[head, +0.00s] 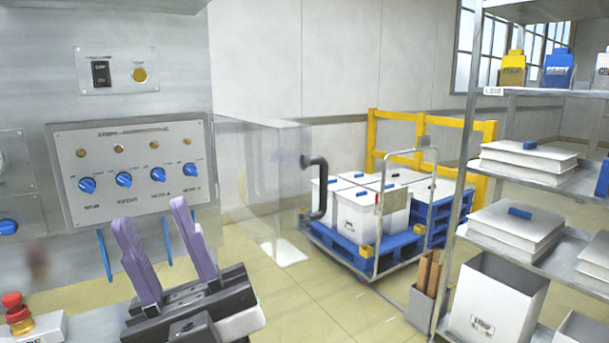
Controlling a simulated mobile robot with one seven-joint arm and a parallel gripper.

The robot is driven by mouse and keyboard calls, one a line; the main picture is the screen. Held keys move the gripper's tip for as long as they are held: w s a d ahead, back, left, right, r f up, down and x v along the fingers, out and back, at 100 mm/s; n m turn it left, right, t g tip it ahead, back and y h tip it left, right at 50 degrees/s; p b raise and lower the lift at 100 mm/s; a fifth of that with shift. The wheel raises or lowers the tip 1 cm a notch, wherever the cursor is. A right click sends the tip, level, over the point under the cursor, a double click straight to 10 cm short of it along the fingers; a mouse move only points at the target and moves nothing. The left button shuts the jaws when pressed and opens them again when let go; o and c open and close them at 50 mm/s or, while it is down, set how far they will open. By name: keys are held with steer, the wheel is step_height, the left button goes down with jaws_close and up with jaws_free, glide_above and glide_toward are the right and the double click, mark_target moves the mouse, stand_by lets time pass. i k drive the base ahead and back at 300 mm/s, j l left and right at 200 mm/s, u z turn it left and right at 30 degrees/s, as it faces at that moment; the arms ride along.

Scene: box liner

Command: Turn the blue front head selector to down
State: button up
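A grey control panel (130,150) on the machine at the left carries a row of several blue selector knobs: the leftmost (87,184), the second (123,179), the third (158,174) and the rightmost (189,170). Their labels are too small to read, so I cannot tell which is the front head selector or which way it is set. Another blue knob (8,227) sits at the far left edge. My gripper (151,214) has two purple fingers spread apart, pointing up, with nothing between them. It appears in front of and below the panel, apart from the knobs.
Blue strips (104,255) hang below the panel. A red emergency button (14,308) is at the lower left. A clear guard door with a black handle (317,188) stands right of the machine. A trolley (365,250) with white boxes and a metal shelf (520,92) stand further right.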

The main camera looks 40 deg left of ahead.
mark_target(158, 174)
steer(key=u, duration=0.95)
steer(key=i+l+u, duration=0.1)
steer(key=u, duration=0.25)
steer(key=i+l+u, duration=0.1)
steer(key=l+u, duration=0.15)
steer(key=u, duration=0.15)
steer(key=l+u, duration=0.15)
steer(key=u, duration=0.2)
steer(key=l+u, duration=0.3)
steer(key=l, duration=0.15)
steer(key=l+u, duration=0.35)
steer(key=l, duration=0.15)
steer(key=l+u, duration=0.1)
steer(key=l, duration=0.7)
steer(key=k+l, duration=0.1)
steer(key=l, duration=0.7)
steer(key=u, duration=0.05)
